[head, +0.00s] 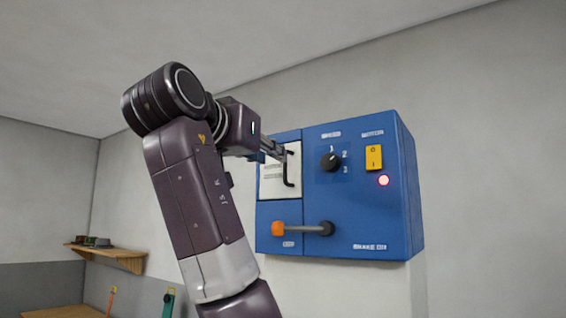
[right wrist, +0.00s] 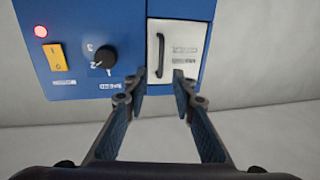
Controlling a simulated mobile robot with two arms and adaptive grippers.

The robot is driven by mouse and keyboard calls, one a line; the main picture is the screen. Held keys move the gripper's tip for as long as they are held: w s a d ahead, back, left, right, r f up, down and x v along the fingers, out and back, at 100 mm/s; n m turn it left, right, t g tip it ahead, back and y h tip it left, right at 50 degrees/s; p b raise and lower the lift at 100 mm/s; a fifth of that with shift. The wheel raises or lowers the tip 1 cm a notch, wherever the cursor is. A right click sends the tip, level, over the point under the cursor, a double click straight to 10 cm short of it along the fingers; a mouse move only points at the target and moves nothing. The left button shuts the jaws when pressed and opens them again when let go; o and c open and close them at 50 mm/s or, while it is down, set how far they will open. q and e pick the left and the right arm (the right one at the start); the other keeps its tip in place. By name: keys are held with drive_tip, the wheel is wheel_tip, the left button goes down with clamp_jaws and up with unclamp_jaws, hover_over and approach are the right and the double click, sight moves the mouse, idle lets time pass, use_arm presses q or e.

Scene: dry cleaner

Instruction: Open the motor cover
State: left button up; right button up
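The motor cover appears to be the white panel (head: 273,181) with a black upright handle (head: 289,169) on the left part of a blue control box (head: 360,222). It looks shut in the box front. In the right wrist view, which is upside down, the white panel (right wrist: 183,68) and handle (right wrist: 160,55) show ahead. My right gripper (right wrist: 160,78) is open and empty, its fingertips apart with the handle showing between them. Whether they touch it cannot be told. In the head view my right gripper (head: 284,152) is at the handle's upper part, partly hidden by its wrist. My left gripper is not in view.
A wooden shelf (head: 120,256) is at the far left. Space before the box is free.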

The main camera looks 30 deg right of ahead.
sight(285, 164)
drive_tip(key=p+x, duration=0.3)
drive_tip(key=x, duration=0.5)
drive_tip(key=shift+p, duration=0.35)
drive_tip(key=shift+w, duration=0.1)
drive_tip(key=shift+a, duration=0.15)
clamp_jaws()
